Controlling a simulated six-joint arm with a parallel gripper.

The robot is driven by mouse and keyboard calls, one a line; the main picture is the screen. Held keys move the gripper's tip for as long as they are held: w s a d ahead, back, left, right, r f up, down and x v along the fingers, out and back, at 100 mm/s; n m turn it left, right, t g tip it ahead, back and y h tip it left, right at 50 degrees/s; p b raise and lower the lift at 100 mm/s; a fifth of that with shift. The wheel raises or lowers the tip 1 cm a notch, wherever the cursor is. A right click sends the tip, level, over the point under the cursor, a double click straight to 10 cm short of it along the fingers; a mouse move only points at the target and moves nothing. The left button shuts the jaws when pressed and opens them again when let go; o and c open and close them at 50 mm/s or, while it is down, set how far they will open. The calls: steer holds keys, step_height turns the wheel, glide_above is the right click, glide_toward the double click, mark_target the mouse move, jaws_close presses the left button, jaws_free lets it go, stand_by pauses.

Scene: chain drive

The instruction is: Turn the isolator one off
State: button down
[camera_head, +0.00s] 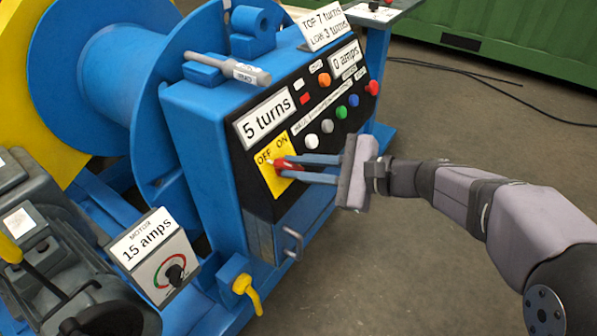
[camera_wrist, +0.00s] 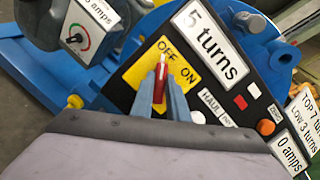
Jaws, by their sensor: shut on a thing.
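The isolator is a yellow plate (camera_head: 272,181) marked OFF and ON on the black panel, with a red handle (camera_head: 288,166). The handle's white tip lies close to the OFF mark. My gripper (camera_head: 281,168) reaches in from the right and is shut on the red handle. In the wrist view, the two blue fingers of my gripper (camera_wrist: 161,76) stand on either side of the red handle (camera_wrist: 159,86). The white tip there also points up at OFF on the yellow plate (camera_wrist: 138,74). The fingers hide part of the handle.
Coloured buttons (camera_head: 341,112) and a red knob (camera_head: 372,88) sit right of the isolator. A "5 turns" display (camera_head: 265,118) is above it. A metal handle (camera_head: 293,243) and a yellow lever (camera_head: 248,290) stick out below.

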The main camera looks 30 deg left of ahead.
steer(key=shift+n, duration=0.6)
steer(key=shift+g, duration=0.3)
steer(key=c, duration=1.7)
jaws_free()
steer(key=p+v, duration=0.1)
steer(key=v, duration=0.6)
steer(key=shift+d+r, duration=0.15)
